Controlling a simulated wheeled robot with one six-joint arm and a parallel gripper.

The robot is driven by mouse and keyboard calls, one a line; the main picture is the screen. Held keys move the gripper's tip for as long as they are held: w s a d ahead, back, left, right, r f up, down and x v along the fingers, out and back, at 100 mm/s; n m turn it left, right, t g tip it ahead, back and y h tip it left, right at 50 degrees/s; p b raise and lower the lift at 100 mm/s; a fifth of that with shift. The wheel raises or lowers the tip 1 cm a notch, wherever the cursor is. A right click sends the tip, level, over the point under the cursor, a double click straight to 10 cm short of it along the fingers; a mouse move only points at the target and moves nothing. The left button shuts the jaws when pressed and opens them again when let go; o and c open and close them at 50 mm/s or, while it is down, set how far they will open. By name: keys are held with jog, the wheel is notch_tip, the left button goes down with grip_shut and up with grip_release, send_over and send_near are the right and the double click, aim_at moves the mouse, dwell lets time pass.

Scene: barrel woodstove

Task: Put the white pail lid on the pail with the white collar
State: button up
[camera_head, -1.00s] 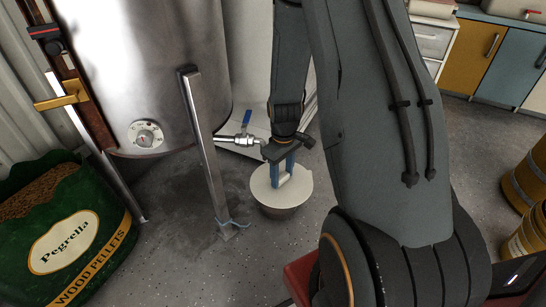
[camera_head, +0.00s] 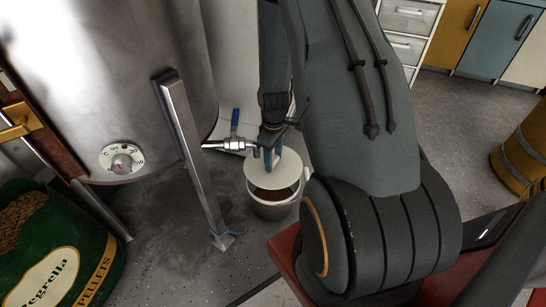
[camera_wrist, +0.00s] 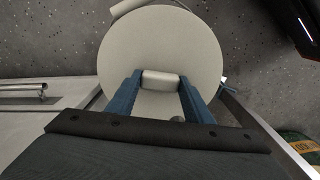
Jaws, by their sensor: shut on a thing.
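The white pail lid (camera_head: 268,174) is a flat round disc, held by its handle in my gripper (camera_head: 272,158). In the wrist view the blue fingers close on both sides of the pale handle (camera_wrist: 160,79) at the near part of the lid (camera_wrist: 160,45). The pail (camera_head: 273,210) stands on the floor below, with a pale rim and a dark reddish inside. The lid overlaps the back of the pail's opening and leaves the front uncovered. It looks raised or tilted off the rim; the exact gap cannot be told.
A steel tank (camera_head: 110,75) with a leg (camera_head: 195,160) stands left of the pail. A tap with a blue lever (camera_head: 235,122) is close behind the lid.

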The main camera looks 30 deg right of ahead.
aim_at(274, 170)
jog(key=shift+r+p, duration=0.1)
jog(key=shift+p, duration=0.3)
jog(key=shift+f+b, duration=1.05)
jog(key=shift+f, duration=2.15)
jog(key=shift+p, duration=0.5)
jog(key=shift+f+p, duration=0.5)
jog(key=shift+f, duration=0.25)
dwell(0.5)
jog(key=o, duration=1.5)
jog(key=shift+c, duration=0.2)
jog(key=shift+r, duration=0.1)
jog(key=shift+r+p, duration=2.85)
jog(key=shift+r, duration=0.6)
